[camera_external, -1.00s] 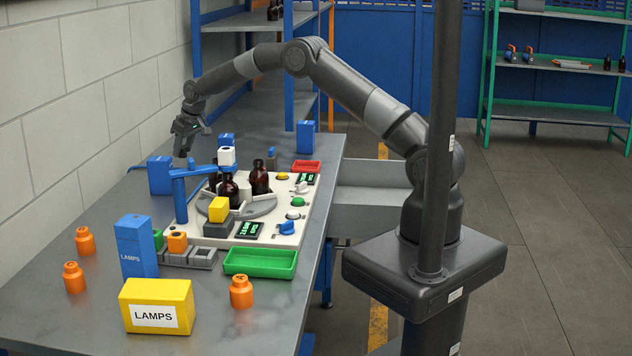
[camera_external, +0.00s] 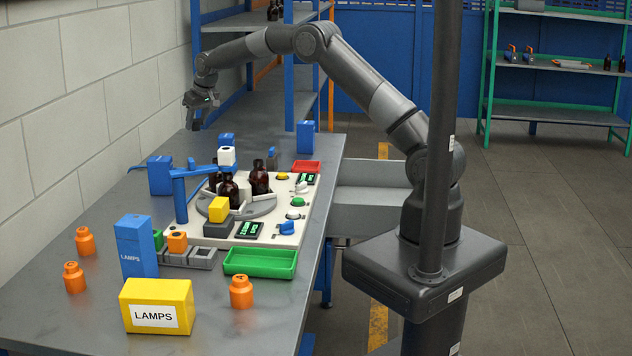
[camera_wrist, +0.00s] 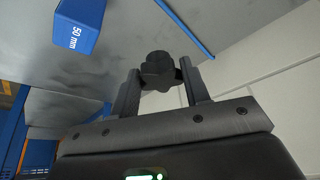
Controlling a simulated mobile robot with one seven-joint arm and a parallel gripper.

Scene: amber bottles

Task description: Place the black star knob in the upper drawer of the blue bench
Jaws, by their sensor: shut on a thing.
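The black star knob (camera_wrist: 158,70) is between the two fingers of my gripper (camera_wrist: 158,82) in the wrist view, and the fingers are shut on it. In the external view my gripper (camera_external: 193,122) is raised above the far left part of the blue bench's grey top (camera_external: 65,320), near the wall. The knob is too small and dark to make out there. A grey drawer (camera_external: 375,218) stands pulled out from the bench's right side, open at the top. Part of it is hidden behind my arm.
A blue box (camera_external: 160,176), a blue post with an arm (camera_external: 180,198) and a panel with brown bottles (camera_external: 259,178) stand on the bench. A blue "50 mm" block (camera_wrist: 78,24) shows in the wrist view. A blue shelf rack (camera_external: 285,70) stands behind.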

